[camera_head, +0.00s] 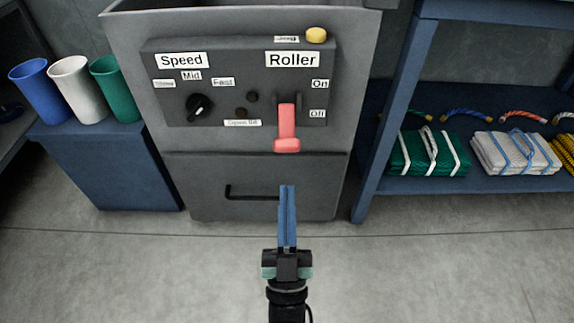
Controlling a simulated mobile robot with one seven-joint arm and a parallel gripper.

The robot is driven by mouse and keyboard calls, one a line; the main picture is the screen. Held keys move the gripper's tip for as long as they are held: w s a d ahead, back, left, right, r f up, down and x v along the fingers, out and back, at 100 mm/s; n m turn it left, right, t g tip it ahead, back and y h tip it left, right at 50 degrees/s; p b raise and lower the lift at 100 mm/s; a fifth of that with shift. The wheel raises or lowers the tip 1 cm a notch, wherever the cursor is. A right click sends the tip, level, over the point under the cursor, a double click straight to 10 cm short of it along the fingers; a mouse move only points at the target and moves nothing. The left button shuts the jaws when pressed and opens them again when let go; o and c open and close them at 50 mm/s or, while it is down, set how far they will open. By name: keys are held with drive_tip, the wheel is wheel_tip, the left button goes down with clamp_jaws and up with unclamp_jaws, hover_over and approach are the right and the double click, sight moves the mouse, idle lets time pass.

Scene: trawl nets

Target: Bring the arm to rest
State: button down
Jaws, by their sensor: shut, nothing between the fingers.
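My gripper (287,190) is in the lower middle of the head view. Its two long blue fingers are shut against each other with nothing between them. The fingers point up the picture, toward the grey machine (130,75). I cannot tell the exact gap to the drawer. The red lever (287,125) is above the fingertips, apart from them, with its end low beside the "Off" label.
The panel (165,95) has a black speed knob (199,105) and a yellow button (316,35). A blue stand (110,165) with blue, white and green cups is left. A blue shelf (390,185) with folded nets is right. The grey floor (130,270) is clear around my arm.

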drive_tip(key=shift+v, duration=0.8)
drive_tip(key=shift+w, duration=0.15)
drive_tip(key=w+r+t+p, duration=0.1)
drive_tip(key=w+r+p, duration=0.3)
drive_tip(key=r, duration=1.3)
drive_tip(key=w+r+p, duration=0.3)
drive_tip(key=r+p, duration=0.1)
drive_tip(key=r, duration=1.2)
drive_tip(key=s+r+p, duration=0.3)
drive_tip(key=s+r, duration=0.1)
drive_tip(key=r, duration=0.7)
drive_tip(key=s+r+t+p, duration=0.1)
drive_tip(key=s+r+p, duration=0.25)
drive_tip(key=r, duration=0.65)
drive_tip(key=s+r+p, duration=0.2)
drive_tip(key=s+r, duration=0.3)
drive_tip(key=r, duration=0.6)
wheel_tip(320, 180, up, 37)
drive_tip(key=p, duration=3.7)
drive_tip(key=shift+f, duration=0.15)
drive_tip(key=shift+w, duration=0.1)
